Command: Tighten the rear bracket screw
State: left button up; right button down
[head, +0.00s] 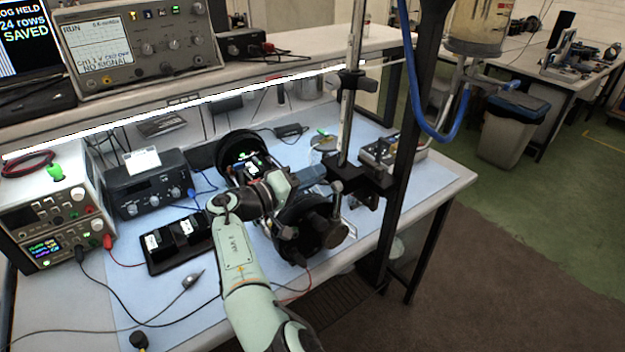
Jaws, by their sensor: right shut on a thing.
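My right gripper (325,179) reaches across the cylinder from the pale green arm and is shut at a small grey screw knob (337,188) beside the bracket, which looks like the rear bracket screw. The fingertips are small and partly hidden, so the exact contact is unclear. My left gripper is not in view.
The stand's steel rod (352,85) and a dark post (408,130) rise close to the right of the gripper. A black battery tray (180,240), a power supply (55,215) and loose cables lie left.

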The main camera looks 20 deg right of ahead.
jog(key=shift+a+f+m, duration=0.2)
jog(key=shift+a+m, duration=0.05)
jog(key=shift+m, duration=0.55)
jog(key=c, duration=0.9)
grip_release()
jog(key=shift+a, duration=0.1)
jog(key=shift+r, duration=0.15)
jog(key=shift+s, duration=0.1)
